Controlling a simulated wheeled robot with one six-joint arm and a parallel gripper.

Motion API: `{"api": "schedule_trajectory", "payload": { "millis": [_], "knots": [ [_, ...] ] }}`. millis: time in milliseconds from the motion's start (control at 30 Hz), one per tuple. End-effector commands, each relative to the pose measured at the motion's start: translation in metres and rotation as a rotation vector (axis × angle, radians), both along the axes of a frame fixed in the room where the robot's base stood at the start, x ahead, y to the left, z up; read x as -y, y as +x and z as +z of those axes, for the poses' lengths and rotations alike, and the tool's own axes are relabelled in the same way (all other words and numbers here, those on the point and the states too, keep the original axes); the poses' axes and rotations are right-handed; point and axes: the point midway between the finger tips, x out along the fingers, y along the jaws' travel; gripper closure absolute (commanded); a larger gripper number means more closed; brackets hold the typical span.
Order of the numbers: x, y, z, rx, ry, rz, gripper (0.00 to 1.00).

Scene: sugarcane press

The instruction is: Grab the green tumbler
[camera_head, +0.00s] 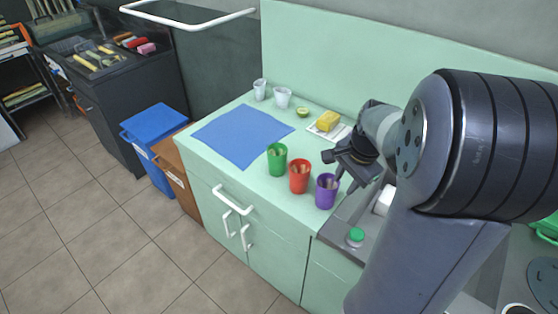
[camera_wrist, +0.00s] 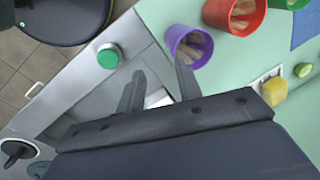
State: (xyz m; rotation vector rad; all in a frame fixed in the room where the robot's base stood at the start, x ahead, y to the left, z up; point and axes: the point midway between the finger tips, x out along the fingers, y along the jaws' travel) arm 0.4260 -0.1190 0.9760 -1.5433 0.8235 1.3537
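The green tumbler (camera_head: 277,160) stands upright on the pale green counter, left of a red tumbler (camera_head: 299,177) and a purple tumbler (camera_head: 326,192). Each tumbler holds some light brown pieces. My gripper (camera_head: 348,184) is above the counter's right part, close to the purple tumbler and apart from the green one. In the wrist view my gripper's two fingers (camera_wrist: 158,83) are spread with nothing between them. The purple tumbler (camera_wrist: 189,46) and red tumbler (camera_wrist: 236,14) show there. Only a sliver of the green tumbler (camera_wrist: 288,3) shows at the top edge.
A blue mat (camera_head: 242,134) lies left of the tumblers. Behind are two white cups (camera_head: 282,97), a cut lime (camera_head: 303,112) and a yellow sponge (camera_head: 327,121). A grey machine surface with a green button (camera_head: 355,236) is at the right. Blue and brown bins stand left of the counter.

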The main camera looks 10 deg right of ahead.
Motion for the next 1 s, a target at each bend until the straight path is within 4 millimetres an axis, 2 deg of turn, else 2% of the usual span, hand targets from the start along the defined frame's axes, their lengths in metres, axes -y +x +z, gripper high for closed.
{"api": "schedule_trajectory", "payload": {
  "millis": [333, 467, 567, 800, 1000],
  "knots": [
    [0.000, 0.000, 0.000, 0.000, -0.001, 0.000, 0.66],
    [0.011, 0.000, -0.006, 0.012, -0.031, -0.003, 0.66],
    [0.035, -0.001, -0.015, 0.042, -0.100, -0.004, 0.66],
    [0.119, -0.009, -0.043, 0.153, -0.374, 0.049, 0.66],
    [0.171, -0.020, -0.056, 0.253, -0.585, 0.158, 0.66]
  ]
}}
